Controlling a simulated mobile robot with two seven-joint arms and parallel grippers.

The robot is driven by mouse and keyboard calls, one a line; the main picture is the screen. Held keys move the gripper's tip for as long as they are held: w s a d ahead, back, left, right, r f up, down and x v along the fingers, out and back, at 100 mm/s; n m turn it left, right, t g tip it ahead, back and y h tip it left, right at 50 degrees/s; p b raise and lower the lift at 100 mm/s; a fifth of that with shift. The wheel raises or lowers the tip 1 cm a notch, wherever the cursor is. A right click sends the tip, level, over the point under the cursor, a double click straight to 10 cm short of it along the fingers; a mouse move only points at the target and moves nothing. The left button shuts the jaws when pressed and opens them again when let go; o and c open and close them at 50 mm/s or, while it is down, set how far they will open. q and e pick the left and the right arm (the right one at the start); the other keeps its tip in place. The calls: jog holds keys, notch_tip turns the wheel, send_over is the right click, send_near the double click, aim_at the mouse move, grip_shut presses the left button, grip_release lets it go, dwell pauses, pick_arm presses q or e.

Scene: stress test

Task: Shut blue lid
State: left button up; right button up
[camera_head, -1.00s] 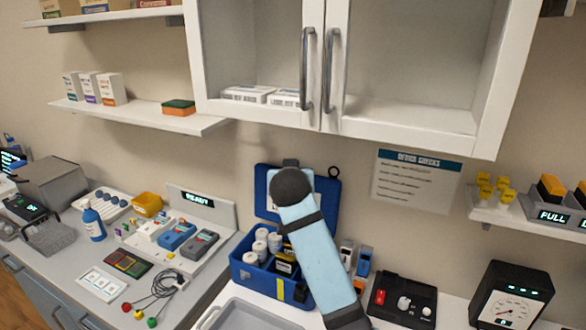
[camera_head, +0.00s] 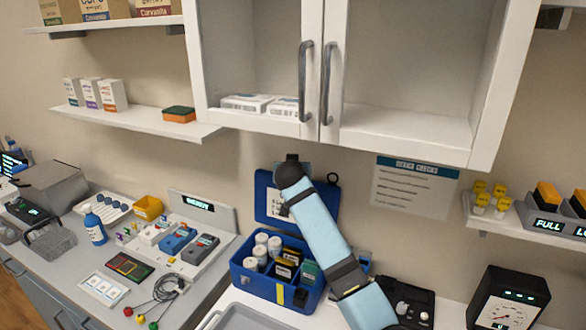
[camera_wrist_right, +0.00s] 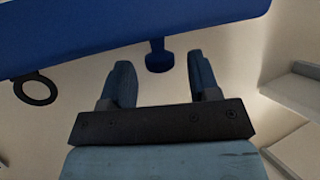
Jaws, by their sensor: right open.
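The blue lid (camera_head: 262,200) stands open and upright at the back of the blue box (camera_head: 244,276), with a pale label on its inner face. My right arm reaches from the lower right across the lid, covering part of it. The right gripper (camera_head: 291,168) is at the lid's top edge; its fingers are mostly hidden in the head view. In the right wrist view the gripper (camera_wrist_right: 158,64) is open and empty, its fingers on either side of a small blue tab (camera_wrist_right: 159,56) below the lid (camera_wrist_right: 140,22). I cannot tell whether they touch. My left gripper is out of view.
White-capped bottles (camera_head: 261,251) and dark packs (camera_head: 284,270) fill the box. A grey tray (camera_head: 245,313) lies in front. A black ring (camera_head: 333,179) is at the lid's right. The wall cabinet (camera_head: 420,145) hangs above. A black gauge box (camera_head: 508,300) stands right.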

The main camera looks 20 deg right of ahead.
jog(key=shift+w+d+f, duration=0.1)
jog(key=shift+w+f, duration=0.05)
jog(key=shift+w, duration=0.1)
grip_shut()
pick_arm(q)
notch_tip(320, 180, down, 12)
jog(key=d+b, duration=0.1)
jog(key=b, duration=1.3)
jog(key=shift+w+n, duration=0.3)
pick_arm(e)
jog(key=s+a+f+n+t+h, duration=0.1)
jog(key=s+a+f+t, duration=0.3)
jog(key=s+a, duration=0.4)
jog(key=shift+s+a+f+n+h, duration=0.15)
jog(key=shift+s+a+n+h, duration=0.2)
jog(key=shift+a+h, duration=0.5)
jog(key=shift+d, duration=0.1)
